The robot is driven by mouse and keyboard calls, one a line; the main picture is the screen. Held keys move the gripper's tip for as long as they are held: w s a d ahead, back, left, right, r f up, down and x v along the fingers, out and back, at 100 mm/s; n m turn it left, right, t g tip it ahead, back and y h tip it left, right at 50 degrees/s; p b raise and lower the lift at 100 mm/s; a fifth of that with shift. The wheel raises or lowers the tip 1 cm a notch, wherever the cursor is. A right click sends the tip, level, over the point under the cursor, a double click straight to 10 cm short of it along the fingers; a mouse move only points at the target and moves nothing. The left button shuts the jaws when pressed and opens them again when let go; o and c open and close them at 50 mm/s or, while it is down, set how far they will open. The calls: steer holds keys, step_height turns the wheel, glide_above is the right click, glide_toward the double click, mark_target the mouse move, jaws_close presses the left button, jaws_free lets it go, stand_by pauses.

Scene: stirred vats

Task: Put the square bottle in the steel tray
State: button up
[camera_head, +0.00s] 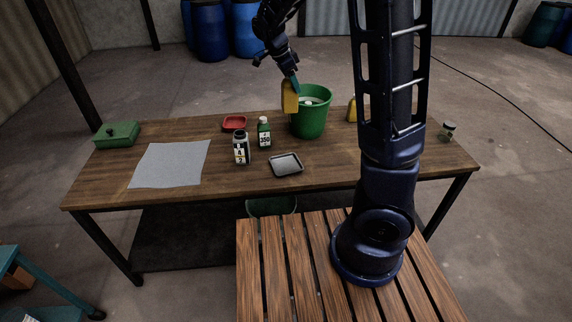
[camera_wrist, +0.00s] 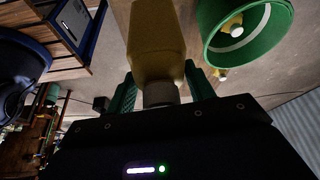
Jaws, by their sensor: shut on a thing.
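My gripper (camera_head: 294,84) is shut on a yellow square-sided bottle (camera_head: 289,100), held above the table beside the left rim of the green bucket. In the wrist view the bottle (camera_wrist: 157,45) sits between the two green fingers of my gripper (camera_wrist: 160,92), which close around its pale cap end. The bottle's body points away from the gripper. The steel tray (camera_head: 286,168) is a small, shallow grey tray on the table, nearer to me than the bucket. It looks empty. I cannot make out the tray in the wrist view.
The green bucket (camera_head: 311,118) holds pale and yellow items. A red tray (camera_head: 234,123), grey sheet (camera_head: 170,164) and green box (camera_head: 117,135) lie farther left. A yellow thing (camera_head: 351,111) is partly hidden by my arm.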

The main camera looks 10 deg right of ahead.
mark_target(289, 95)
steer(key=shift+s+a+f, duration=0.25)
steer(key=shift+s+a, duration=0.7)
steer(key=shift+s, duration=0.2)
step_height(289, 95, down, 4)
steer(key=shift+d+r, duration=0.1)
steer(key=shift+r, duration=0.1)
step_height(289, 95, down, 21)
steer(key=shift+w+f, duration=0.1)
steer(key=shift+f, duration=0.15)
steer(key=o, duration=1.6)
